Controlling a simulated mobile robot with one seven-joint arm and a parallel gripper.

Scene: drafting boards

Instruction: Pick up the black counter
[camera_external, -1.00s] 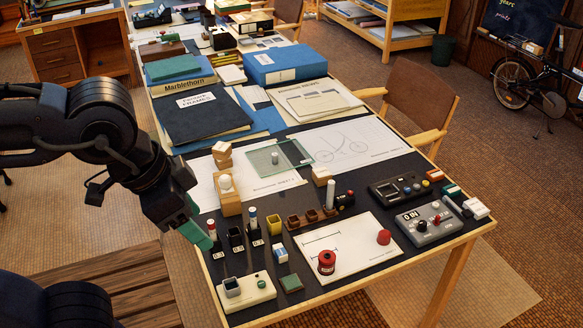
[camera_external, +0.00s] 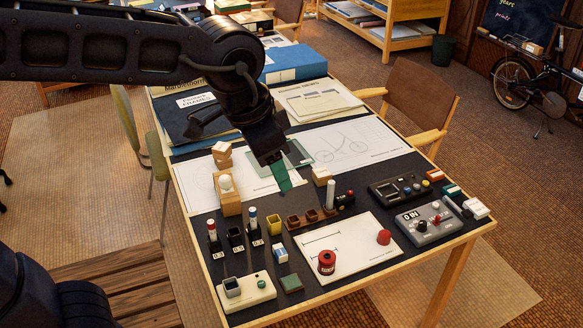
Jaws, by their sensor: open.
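A flat black device (camera_external: 398,190) with small knobs and coloured buttons lies at the right of the dark table top; it looks like the black counter, though I cannot be sure. A grey device (camera_external: 428,226) with a dark display and knobs lies just in front of it. My gripper (camera_external: 282,180), with green fingertips, hangs over the middle of the table, left of the black device and well apart from it. It points down and appears empty. The gap between its fingers is hard to make out.
Below my gripper are a brown block row (camera_external: 311,219) and a small wooden block (camera_external: 321,176). A wooden stand (camera_external: 229,203) is to the left. A white board (camera_external: 345,262) with two red pieces lies in front. A chair (camera_external: 417,100) stands at the table's right side.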

